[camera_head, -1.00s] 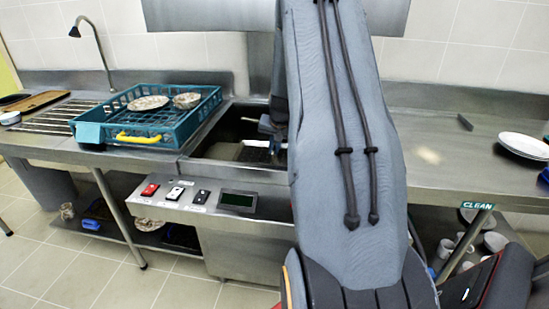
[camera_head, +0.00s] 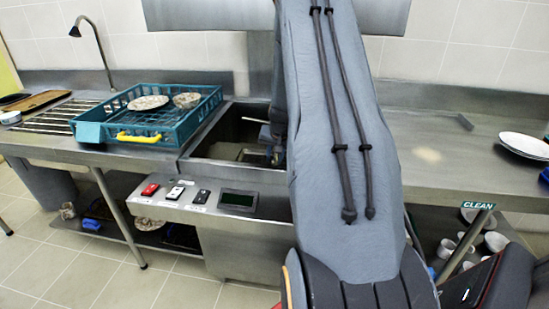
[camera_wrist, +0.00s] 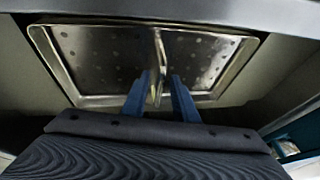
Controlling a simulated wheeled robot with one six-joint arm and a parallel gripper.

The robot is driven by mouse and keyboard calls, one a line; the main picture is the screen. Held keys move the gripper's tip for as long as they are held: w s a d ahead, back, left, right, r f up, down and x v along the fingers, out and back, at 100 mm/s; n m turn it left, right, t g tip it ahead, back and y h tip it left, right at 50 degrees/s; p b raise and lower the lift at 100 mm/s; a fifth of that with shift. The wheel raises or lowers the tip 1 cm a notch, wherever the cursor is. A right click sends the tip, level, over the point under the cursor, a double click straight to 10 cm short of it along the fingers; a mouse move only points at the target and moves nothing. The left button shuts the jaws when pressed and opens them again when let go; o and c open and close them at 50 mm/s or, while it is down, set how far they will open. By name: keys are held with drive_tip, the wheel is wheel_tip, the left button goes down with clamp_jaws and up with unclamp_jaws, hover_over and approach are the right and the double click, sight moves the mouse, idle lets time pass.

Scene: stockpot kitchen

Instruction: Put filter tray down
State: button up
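The filter tray (camera_wrist: 95,55) is a perforated metal tray with a raised rim and a thin upright handle (camera_wrist: 158,60) across its middle. In the wrist view it lies ahead of my gripper (camera_wrist: 162,82), inside the well of the steel machine. My two blue fingers stand on either side of the handle, with a narrow gap seeming to show on its right. In the head view my gripper (camera_head: 276,156) is down in the well (camera_head: 225,150), partly behind my arm. The tray is mostly hidden there.
A teal dish rack (camera_head: 172,137) with a plate and bowl stands left of the well. Red, white and black switches and a small display (camera_head: 238,201) are on the front panel. White plates (camera_head: 525,145) lie on the right counter, which is mostly clear.

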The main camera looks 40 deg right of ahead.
drive_tip(key=shift+r, duration=0.15)
drive_tip(key=shift+r, duration=0.25)
drive_tip(key=b+v, duration=0.1)
drive_tip(key=v, duration=0.9)
drive_tip(key=s+a+r+n+g+y, duration=0.1)
drive_tip(key=s+a+n, duration=0.15)
drive_tip(key=a, duration=0.75)
drive_tip(key=s+a+n+g+y, duration=0.1)
drive_tip(key=s+a+n, duration=0.15)
drive_tip(key=a, duration=0.85)
drive_tip(key=s+a+f+n+g, duration=0.1)
drive_tip(key=s+a+n, duration=0.4)
drive_tip(key=s+a, duration=1)
drive_tip(key=shift+s+a+g, duration=0.15)
drive_tip(key=shift+s+g, duration=0.35)
drive_tip(key=shift+s, duration=0.1)
drive_tip(key=shift+f, duration=0.15)
